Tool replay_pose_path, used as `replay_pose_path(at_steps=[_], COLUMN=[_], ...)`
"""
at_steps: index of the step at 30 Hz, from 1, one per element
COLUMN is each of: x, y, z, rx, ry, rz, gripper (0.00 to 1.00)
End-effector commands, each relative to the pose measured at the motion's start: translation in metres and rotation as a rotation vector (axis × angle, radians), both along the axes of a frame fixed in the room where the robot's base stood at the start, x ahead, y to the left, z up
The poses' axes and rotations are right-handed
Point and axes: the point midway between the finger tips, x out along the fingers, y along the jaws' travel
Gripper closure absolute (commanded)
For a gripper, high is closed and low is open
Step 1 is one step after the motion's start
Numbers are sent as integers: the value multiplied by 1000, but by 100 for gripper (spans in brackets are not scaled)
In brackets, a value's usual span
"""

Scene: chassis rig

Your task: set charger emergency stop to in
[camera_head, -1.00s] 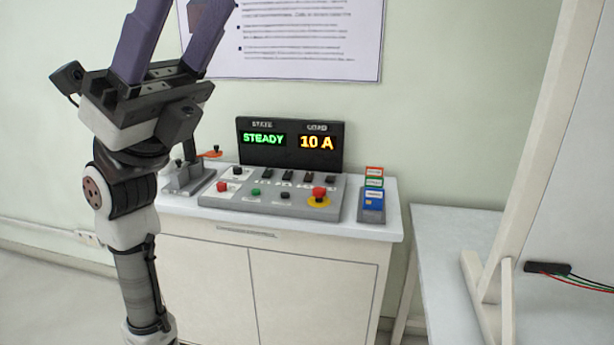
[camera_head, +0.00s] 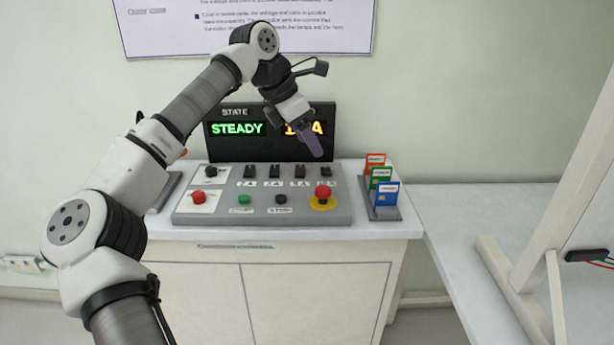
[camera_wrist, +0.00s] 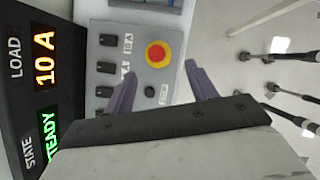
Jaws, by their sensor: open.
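The charger emergency stop is a red mushroom button on a yellow disc (camera_head: 322,198) at the right front of the grey control panel (camera_head: 262,213). It also shows in the wrist view as a red button on yellow (camera_wrist: 157,54), ahead of my fingers. Whether it is in or out I cannot tell. My gripper (camera_head: 316,148) is above and behind the button, in front of the display, pointing down. In the wrist view its two purple fingers (camera_wrist: 160,85) are spread with nothing between them, apart from the button.
A black display (camera_head: 237,129) reads STEADY and 10 A, partly hidden by my gripper. The panel also has a red button (camera_head: 198,197), a green button (camera_head: 244,199), a black button (camera_head: 281,199) and several black switches. A card holder (camera_head: 384,209) stands right of it.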

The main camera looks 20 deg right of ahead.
Motion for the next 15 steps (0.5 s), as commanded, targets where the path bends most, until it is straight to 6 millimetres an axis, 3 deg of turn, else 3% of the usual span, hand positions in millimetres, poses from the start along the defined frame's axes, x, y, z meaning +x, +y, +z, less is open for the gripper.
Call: replay_pose_path(at_steps=[5, 11, 15], x=[7, 8, 9], y=[11, 0, -12], z=[-9, -34, -62], rx=[72, 69, 68], ry=[-5, -2, -1], rz=[20, 19, 18], gripper=[44, 44, 44])
